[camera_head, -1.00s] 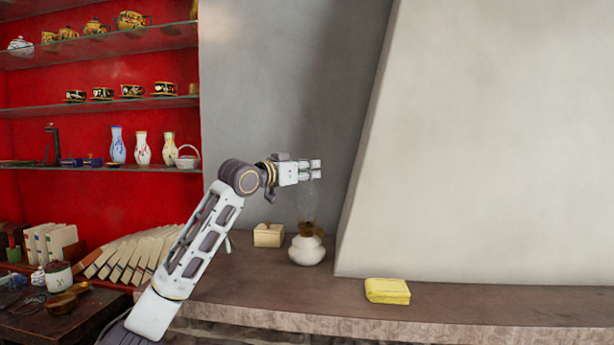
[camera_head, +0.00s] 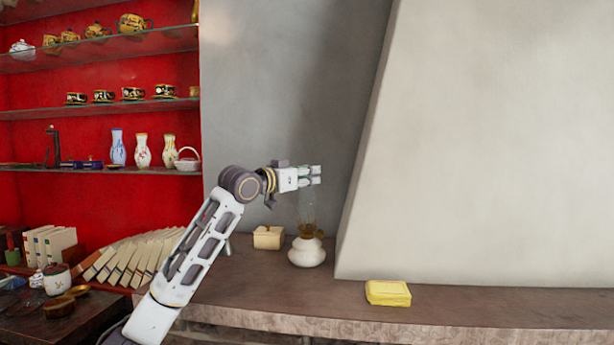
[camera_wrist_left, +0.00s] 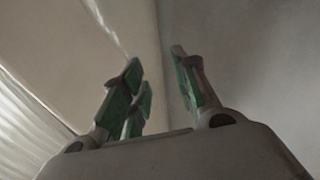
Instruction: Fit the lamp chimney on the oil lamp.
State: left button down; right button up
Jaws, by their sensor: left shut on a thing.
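The oil lamp (camera_head: 307,252) has a round white body and a brass burner, and stands upright on the stone ledge. My left gripper (camera_head: 316,175) is directly above it, shut on the lamp chimney (camera_head: 307,207). The chimney is clear glass and very faint; it hangs roughly upright below the fingers, with its lower end at the burner. I cannot tell whether it touches the burner or sits in it. In the left wrist view the green-padded fingers (camera_wrist_left: 156,60) stand apart, and the glass between them can hardly be made out. My right gripper is out of view.
A small cream box (camera_head: 268,238) stands just left of the lamp. A sloping pale wall (camera_head: 480,150) rises behind. Shelves with pottery stand at the left.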

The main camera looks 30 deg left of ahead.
pick_arm(q)
jog(key=shift+f, duration=0.1)
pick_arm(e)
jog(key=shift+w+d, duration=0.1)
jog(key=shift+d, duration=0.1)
pick_arm(q)
jog(key=c, duration=1.1)
grip_release()
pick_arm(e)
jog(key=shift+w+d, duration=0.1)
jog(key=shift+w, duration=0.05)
pick_arm(q)
jog(key=shift+r, duration=0.55)
jog(key=shift+s+r, duration=0.1)
jog(key=shift+s, duration=0.05)
jog(key=shift+s+a, duration=0.1)
jog(key=shift+s, duration=0.2)
jog(key=s+a+b, duration=0.2)
jog(key=s, duration=0.8)
jog(key=shift+s+b, duration=0.3)
jog(key=shift+s, duration=0.1)
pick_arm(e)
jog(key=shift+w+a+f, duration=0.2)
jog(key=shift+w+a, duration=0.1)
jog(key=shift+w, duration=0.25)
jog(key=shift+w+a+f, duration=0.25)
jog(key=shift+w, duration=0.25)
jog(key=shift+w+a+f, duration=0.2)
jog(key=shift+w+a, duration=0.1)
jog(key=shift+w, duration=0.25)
